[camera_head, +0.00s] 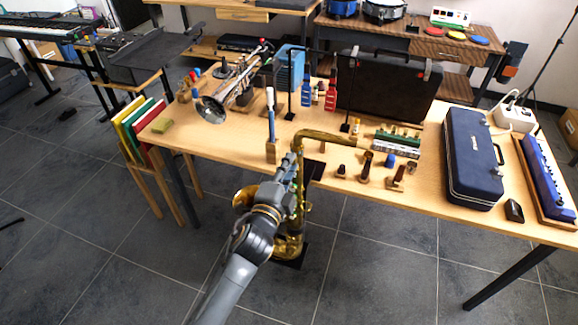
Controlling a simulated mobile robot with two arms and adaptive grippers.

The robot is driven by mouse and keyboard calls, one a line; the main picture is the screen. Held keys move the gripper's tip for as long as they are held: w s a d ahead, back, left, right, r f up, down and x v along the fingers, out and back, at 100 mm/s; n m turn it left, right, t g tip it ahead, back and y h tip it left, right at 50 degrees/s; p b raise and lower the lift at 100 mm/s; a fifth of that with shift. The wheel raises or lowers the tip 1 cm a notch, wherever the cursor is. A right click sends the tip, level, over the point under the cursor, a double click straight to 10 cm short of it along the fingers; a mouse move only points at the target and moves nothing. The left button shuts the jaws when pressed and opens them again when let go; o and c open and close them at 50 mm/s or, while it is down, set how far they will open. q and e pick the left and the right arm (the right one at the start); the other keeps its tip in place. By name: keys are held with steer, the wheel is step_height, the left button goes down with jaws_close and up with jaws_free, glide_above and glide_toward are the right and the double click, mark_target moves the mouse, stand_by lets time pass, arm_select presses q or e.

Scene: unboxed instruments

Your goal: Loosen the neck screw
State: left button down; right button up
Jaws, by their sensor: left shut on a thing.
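A brass saxophone (294,222) stands upright on a stand at the front edge of the table, its bell to the left. Its curved neck (321,135) reaches right over the tabletop. My left gripper (294,157) is at the joint between neck and body, shut on the neck screw there. The screw itself is too small and too covered by the fingers to make out. My left arm comes up from the bottom and hides much of the saxophone's body. My right gripper is not in view.
The wooden table (420,215) holds a silver trumpet (235,85), a black case (385,88), a blue case (472,155) and small stands with mouthpieces (366,165). Coloured folders (140,128) stand at its left end. The tiled floor in front is clear.

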arm_select(q)
steer(key=shift+f+n, duration=0.1)
steer(key=shift+n, duration=2.2)
steer(key=c, duration=1.2)
jaws_free()
steer(key=v, duration=1.2)
